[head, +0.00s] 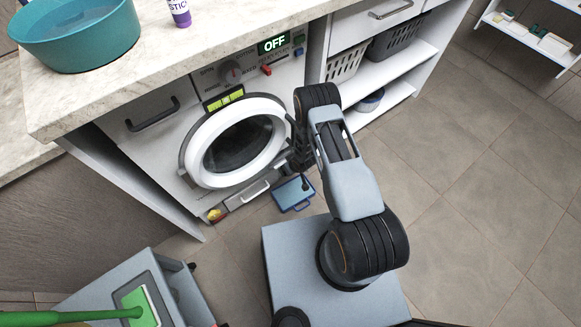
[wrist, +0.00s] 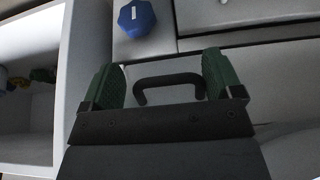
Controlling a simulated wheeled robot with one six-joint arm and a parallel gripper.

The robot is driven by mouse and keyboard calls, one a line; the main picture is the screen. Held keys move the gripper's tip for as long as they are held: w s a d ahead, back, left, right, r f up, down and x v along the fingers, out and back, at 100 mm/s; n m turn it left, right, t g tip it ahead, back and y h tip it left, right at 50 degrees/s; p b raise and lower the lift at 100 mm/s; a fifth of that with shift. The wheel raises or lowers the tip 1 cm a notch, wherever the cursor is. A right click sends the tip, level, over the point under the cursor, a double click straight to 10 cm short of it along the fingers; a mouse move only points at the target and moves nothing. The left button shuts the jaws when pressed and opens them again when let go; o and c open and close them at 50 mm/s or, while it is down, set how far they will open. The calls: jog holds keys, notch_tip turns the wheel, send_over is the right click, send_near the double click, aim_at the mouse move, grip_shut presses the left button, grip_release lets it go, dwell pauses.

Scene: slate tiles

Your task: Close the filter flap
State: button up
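The washing machine has a round, white-rimmed door (head: 203,163) that looks shut. Below it is a low front strip with a pale handle (head: 256,190).
The counter (head: 110,103) above holds a teal basin (head: 75,40). Open shelves with baskets (head: 395,38) stand right of the washer. A small cart (head: 120,285) with something green is at lower left. The tiled floor (head: 470,200) at right is clear.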

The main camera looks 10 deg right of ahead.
jog(key=shift+a+r, duration=0.1)
jog(key=shift+a, duration=0.1)
jog(key=shift+s+r, duration=0.1)
jog(key=shift+r, duration=0.1)
jog(key=p+v, duration=0.4)
jog(key=v, duration=0.9)
jog(key=shift+p, duration=0.3)
jog(key=shift+d+r, duration=0.1)
jog(key=shift+r, duration=0.05)
jog(key=shift+c, duration=0.2)
